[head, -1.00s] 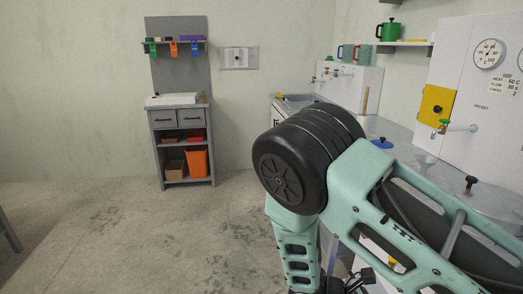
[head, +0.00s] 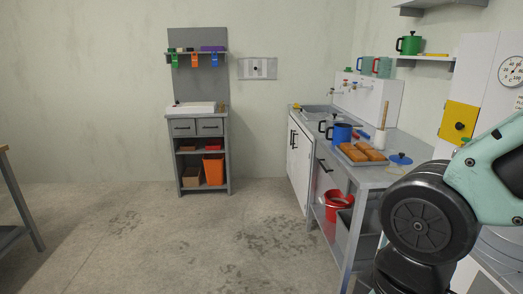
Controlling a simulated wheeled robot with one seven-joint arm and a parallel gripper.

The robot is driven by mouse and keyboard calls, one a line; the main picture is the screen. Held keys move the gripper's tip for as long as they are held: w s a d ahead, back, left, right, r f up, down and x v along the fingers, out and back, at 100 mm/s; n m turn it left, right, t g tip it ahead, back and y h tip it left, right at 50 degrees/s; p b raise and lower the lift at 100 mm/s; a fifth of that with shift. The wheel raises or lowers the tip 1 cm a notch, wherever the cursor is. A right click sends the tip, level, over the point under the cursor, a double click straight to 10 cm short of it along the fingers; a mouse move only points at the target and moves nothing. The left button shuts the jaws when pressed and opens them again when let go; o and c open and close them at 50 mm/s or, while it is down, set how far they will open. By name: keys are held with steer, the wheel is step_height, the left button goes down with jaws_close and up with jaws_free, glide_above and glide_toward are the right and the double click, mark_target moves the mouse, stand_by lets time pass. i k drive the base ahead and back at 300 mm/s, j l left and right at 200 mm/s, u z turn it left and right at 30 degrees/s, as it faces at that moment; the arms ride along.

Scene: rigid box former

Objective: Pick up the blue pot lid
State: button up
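The blue pot lid (head: 400,159) lies on the grey counter at the right in the head view, near the tray of bread and just left of my arm. It is a flat blue disc with a dark knob on top. A blue pot (head: 342,133) stands farther back on the same counter, behind the tray. My arm fills the lower right and hides part of the counter. My gripper is outside the view.
A tray (head: 347,160) of brown loaves sits left of the lid. A red bucket (head: 337,205) stands on the shelf below. A grey workbench (head: 203,153) stands at the back wall. The floor (head: 150,240) in the middle is clear.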

mark_target(400, 159)
steer(key=z, duration=0.65)
